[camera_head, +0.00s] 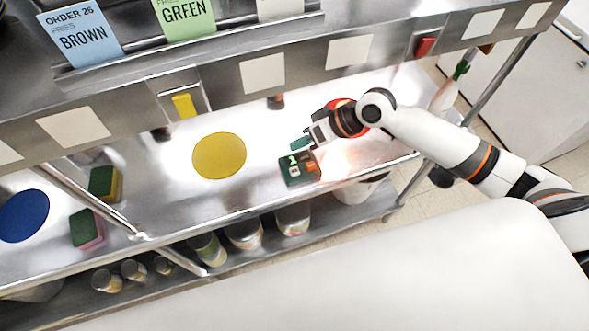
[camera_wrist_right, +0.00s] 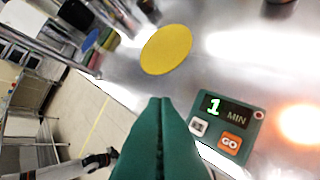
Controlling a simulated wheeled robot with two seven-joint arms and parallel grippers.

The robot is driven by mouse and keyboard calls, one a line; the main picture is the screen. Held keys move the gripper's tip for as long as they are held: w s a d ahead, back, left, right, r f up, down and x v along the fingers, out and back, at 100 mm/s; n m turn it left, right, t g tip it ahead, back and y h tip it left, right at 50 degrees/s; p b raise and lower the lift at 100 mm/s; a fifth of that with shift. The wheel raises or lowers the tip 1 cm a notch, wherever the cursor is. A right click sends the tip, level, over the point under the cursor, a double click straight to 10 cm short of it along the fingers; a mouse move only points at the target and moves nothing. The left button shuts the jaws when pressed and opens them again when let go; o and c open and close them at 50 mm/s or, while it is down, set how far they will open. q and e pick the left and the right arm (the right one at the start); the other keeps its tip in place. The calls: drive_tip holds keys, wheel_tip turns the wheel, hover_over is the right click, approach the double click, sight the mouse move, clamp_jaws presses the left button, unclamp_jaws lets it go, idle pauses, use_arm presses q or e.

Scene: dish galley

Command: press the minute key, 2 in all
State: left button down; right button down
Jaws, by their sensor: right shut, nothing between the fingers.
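The dark green timer (camera_head: 299,168) lies on the steel counter, right of the yellow disc. In the right wrist view the timer (camera_wrist_right: 246,108) shows a lit green 1 beside MIN on its display (camera_wrist_right: 228,111). Below the display are a white key (camera_wrist_right: 198,126) and an orange GO key (camera_wrist_right: 230,143). The marking on the white key is too small to read. My right gripper (camera_head: 300,144) is shut and empty, just behind the timer in the head view. Its green fingers (camera_wrist_right: 161,101) show left of the timer in the wrist view. My left gripper is out of view.
A yellow disc (camera_head: 219,156) and a blue disc (camera_head: 22,216) lie on the counter, with sponges (camera_head: 104,183) at left. A red disc is partly hidden behind my right arm. An upper shelf (camera_head: 220,80) with order cards overhangs the back. Cans stand on the lower shelf.

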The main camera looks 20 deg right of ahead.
drive_tip(key=b, duration=0.7)
hover_over(300, 173)
drive_tip(key=f, duration=0.6)
drive_tip(key=shift+w+d+f, duration=0.1)
drive_tip(key=shift+w+f, duration=0.15)
drive_tip(key=shift+w, duration=0.1)
drive_tip(key=shift+f, duration=1.05)
drive_tip(key=shift+f, duration=0.4)
drive_tip(key=shift+f+b, duration=0.35)
drive_tip(key=shift+f, duration=0.1)
idle(0.6)
drive_tip(key=shift+r, duration=0.1)
drive_tip(key=shift+r+p, duration=0.8)
drive_tip(key=shift+p, duration=0.15)
